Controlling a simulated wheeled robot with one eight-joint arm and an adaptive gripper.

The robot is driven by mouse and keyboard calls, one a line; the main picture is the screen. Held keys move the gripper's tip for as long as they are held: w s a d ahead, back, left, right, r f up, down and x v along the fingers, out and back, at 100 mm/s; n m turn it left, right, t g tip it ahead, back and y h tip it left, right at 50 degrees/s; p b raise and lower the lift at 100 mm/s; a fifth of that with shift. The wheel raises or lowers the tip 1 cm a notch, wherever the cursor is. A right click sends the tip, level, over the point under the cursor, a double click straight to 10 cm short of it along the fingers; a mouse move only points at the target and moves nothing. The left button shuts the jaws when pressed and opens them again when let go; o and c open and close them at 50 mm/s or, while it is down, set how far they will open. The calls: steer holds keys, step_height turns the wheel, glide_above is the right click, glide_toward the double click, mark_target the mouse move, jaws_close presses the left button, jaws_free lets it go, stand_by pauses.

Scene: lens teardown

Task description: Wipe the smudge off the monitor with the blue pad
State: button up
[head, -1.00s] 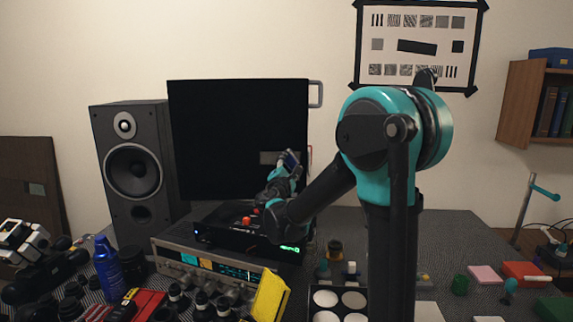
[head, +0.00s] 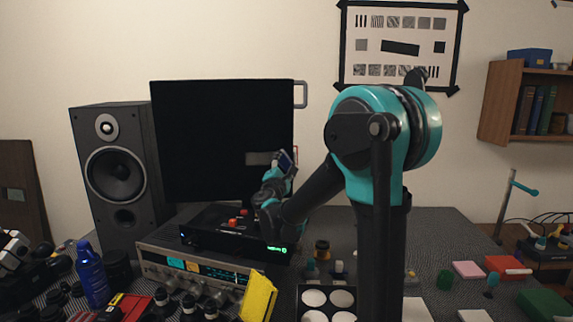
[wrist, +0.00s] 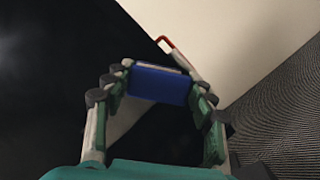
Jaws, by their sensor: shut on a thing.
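The monitor (head: 215,135) is a large dark screen standing behind the stereo units. A grey smudge (head: 258,158) shows near its right edge. In the wrist view a pale grey patch (wrist: 122,118) on the dark screen shows between my fingers, partly hidden by the pad. My gripper (head: 281,168) is in front of the monitor's right edge, just right of the smudge. It is shut on the blue pad (wrist: 158,84), held across the fingertips; the pad also shows small in the head view (head: 286,161). I cannot tell whether the pad touches the screen.
A tall speaker (head: 116,175) stands left of the monitor. A black unit (head: 215,241) on a silver receiver (head: 160,262) lies below my gripper. A red hook-like part (wrist: 166,42) shows by the screen edge. Blue bottle (head: 91,275) and lenses crowd the front left.

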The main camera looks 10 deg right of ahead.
steer(key=shift+w+a, duration=0.15)
steer(key=shift+a, duration=7.1)
steer(key=shift+s, duration=3)
steer(key=shift+s, duration=0.1)
steer(key=s, duration=0.2)
steer(key=shift+s, duration=0.4)
steer(key=shift+w, duration=0.15)
